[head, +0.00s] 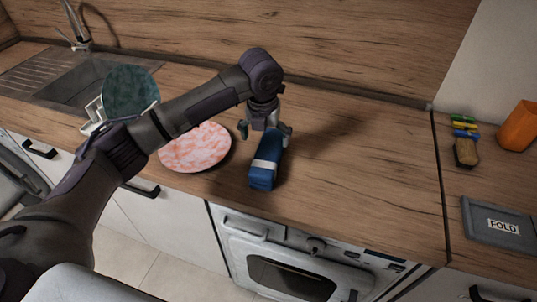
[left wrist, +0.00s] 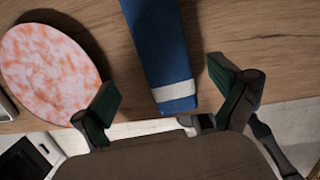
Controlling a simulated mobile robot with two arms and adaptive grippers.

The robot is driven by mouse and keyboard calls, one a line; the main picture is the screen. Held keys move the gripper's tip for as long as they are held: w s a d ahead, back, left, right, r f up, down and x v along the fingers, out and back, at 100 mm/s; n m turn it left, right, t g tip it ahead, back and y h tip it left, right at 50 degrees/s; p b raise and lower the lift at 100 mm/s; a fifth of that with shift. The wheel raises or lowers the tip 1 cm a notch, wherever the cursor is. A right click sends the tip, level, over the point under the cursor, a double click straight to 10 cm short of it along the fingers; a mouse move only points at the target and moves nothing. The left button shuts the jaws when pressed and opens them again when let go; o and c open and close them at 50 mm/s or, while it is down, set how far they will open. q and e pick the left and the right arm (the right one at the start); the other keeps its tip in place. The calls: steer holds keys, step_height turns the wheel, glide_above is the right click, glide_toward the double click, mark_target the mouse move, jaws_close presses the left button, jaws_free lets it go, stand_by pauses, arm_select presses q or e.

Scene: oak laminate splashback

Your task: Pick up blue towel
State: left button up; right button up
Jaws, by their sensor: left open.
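The blue towel (head: 266,159) lies folded into a narrow bundle on the wooden counter, with a pale band across it. In the left wrist view the towel (left wrist: 156,40) runs down from the top edge, its banded end towards the gripper. My left gripper (head: 266,133) is above the far end of the towel in the head view. Its fingers (left wrist: 168,103) are open, one to each side of the towel in the left wrist picture. Whether they touch it cannot be told. My right gripper is not in view.
A pink-and-white plate (head: 195,147) lies left of the towel. A dark green plate (head: 131,91) stands in a white rack near the sink (head: 75,85). An oven (head: 290,262) is below the counter edge. At right are a brush (head: 466,150), an orange cup (head: 519,126) and a "FOLD" sign (head: 500,224).

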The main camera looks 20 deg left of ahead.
mark_target(268, 150)
arm_select(q)
steer(key=f, duration=0.1)
steer(key=w+f, duration=0.1)
steer(key=shift+f, duration=0.4)
steer(key=shift+d+f+p, duration=0.15)
steer(key=shift+f+p, duration=0.4)
steer(key=shift+f, duration=0.4)
step_height(268, 150, down, 3)
steer(key=shift+w+d+r+p, duration=0.1)
steer(key=shift+r+p, duration=0.1)
steer(key=shift+p, duration=0.1)
steer(key=shift+w+f, duration=0.15)
steer(key=shift+f, duration=0.4)
steer(key=c, duration=1.4)
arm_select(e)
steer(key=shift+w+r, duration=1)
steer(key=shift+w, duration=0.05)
arm_select(q)
steer(key=shift+r, duration=0.15)
